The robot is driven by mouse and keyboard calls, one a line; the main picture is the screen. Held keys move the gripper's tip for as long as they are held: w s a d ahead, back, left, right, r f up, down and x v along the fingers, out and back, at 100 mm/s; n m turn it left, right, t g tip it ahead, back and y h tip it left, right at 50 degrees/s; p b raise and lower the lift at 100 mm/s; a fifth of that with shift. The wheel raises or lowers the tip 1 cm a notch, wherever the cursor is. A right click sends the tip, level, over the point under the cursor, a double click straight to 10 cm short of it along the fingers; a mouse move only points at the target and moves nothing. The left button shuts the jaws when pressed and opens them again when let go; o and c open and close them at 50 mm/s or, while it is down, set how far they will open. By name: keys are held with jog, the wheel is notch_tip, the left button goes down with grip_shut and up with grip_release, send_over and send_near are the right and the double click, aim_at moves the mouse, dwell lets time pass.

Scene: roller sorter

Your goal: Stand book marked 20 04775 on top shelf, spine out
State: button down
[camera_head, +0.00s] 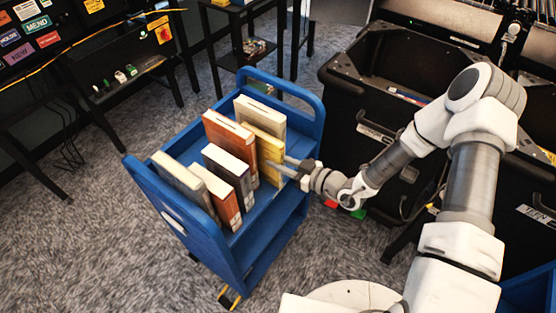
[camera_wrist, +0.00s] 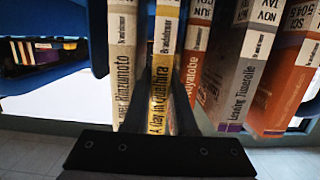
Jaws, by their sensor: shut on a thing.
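A blue cart (camera_head: 175,212) holds several upright books on its top shelf. My gripper (camera_head: 287,166) is shut on a yellow book (camera_head: 264,152) at the shelf's right side. In the wrist view my fingers (camera_wrist: 165,75) lie either side of this yellow spine (camera_wrist: 161,85), which faces me. The book stands upright among the others; I cannot tell whether it rests fully on the shelf. Its spine label is partly cut off, and I cannot read the number 20 04775 on any book.
A cream book (camera_head: 260,113) stands just behind the yellow one, and an orange book (camera_head: 229,137) beside it. A dark grey book (camera_head: 227,173) and a beige book (camera_head: 183,183) stand nearer. A black bin (camera_head: 345,125) is right of the cart. Carpet lies open on the left.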

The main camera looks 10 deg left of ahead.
jog(key=shift+f, duration=0.15)
jog(key=c, duration=0.6)
grip_release()
jog(key=shift+c, duration=0.2)
jog(key=shift+d, duration=0.15)
jog(key=v, duration=1.7)
